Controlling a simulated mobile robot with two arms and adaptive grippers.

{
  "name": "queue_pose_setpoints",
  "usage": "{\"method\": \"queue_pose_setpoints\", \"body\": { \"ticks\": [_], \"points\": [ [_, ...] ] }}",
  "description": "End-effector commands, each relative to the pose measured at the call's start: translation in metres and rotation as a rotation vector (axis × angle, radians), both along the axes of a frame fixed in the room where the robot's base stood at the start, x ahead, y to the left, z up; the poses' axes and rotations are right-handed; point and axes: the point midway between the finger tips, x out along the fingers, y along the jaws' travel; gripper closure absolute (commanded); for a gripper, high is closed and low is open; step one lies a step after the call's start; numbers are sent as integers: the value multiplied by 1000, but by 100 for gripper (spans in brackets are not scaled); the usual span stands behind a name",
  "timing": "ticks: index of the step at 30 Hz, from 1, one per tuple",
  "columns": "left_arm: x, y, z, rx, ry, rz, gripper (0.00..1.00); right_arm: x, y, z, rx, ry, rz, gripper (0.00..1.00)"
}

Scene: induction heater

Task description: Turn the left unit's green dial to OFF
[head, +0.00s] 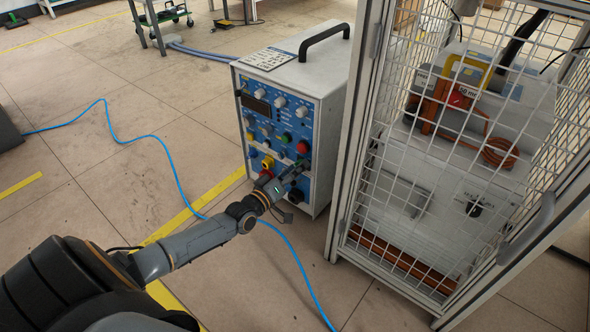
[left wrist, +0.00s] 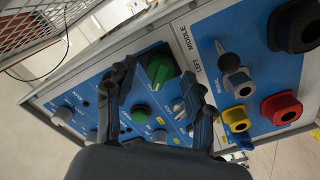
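The left unit (head: 317,85) is a pale box with a blue front panel of knobs and sockets. My right gripper is not in view.
A green button (head: 286,138) and a red button (head: 303,147) sit just above the gripper. Yellow (left wrist: 237,119) and red (left wrist: 282,107) sockets are lower on the panel. A mesh cage (head: 345,170) stands close on the right. A blue cable (head: 163,160) crosses the floor.

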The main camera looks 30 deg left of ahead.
Motion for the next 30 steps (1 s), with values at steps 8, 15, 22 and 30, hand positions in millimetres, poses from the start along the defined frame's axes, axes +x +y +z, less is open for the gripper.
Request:
{"method": "queue_pose_setpoints", "body": {
  "ticks": [8,15,22,30],
  "points": [
    [-16,1,-2,-1,4,-1,47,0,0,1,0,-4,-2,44],
    [-62,4,-2,0,5,-1,47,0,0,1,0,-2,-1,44],
    [-102,8,-2,0,4,0,47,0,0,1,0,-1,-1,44],
    [-119,9,0,1,-1,-1,47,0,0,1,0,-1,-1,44]
  ]
}}
